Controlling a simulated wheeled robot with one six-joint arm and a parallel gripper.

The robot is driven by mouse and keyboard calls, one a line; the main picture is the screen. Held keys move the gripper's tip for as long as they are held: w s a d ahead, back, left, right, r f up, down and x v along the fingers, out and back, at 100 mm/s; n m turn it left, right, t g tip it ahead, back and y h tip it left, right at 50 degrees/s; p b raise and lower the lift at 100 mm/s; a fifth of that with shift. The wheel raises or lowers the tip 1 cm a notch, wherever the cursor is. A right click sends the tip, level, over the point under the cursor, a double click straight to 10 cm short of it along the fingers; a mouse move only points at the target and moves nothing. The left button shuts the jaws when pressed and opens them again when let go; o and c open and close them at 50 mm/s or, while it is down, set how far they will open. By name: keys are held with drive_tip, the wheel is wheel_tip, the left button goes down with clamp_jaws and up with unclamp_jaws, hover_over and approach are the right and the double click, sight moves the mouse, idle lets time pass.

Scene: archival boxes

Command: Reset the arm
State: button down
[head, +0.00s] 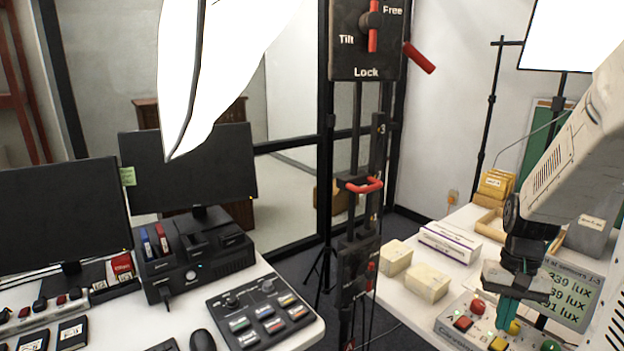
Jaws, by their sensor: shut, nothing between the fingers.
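My arm comes in from the right edge of the head view. My gripper (507,312) points down over the right-hand table, with its teal fingers together and nothing between them. It is above a control box (455,318) with red, yellow and green buttons, and hides part of it. I cannot tell whether the fingertips touch the box. Behind the gripper is a display (572,290) with lux readings, partly covered by my arm and gripper.
Two cream blocks (428,283) and a white box (450,240) lie left of the gripper. A wooden tray (489,225) and yellow envelopes (495,184) are behind. A dark column (360,180) with red levers stands between the right table and the left desk (290,338) with monitors.

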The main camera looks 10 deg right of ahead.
drive_tip(key=s+a+r+n+t, duration=0.1)
drive_tip(key=s+a+r+n, duration=0.1)
drive_tip(key=a+r, duration=0.3)
drive_tip(key=s+a+r+n+t, duration=0.1)
drive_tip(key=s+a+r+n, duration=0.1)
drive_tip(key=a, duration=0.7)
drive_tip(key=s+a+r+n+t+h, duration=0.1)
drive_tip(key=s+a+r+n, duration=0.2)
drive_tip(key=a+r, duration=0.4)
drive_tip(key=shift+s+a+r, duration=0.35)
drive_tip(key=shift+s+a, duration=0.1)
drive_tip(key=shift+s, duration=0.35)
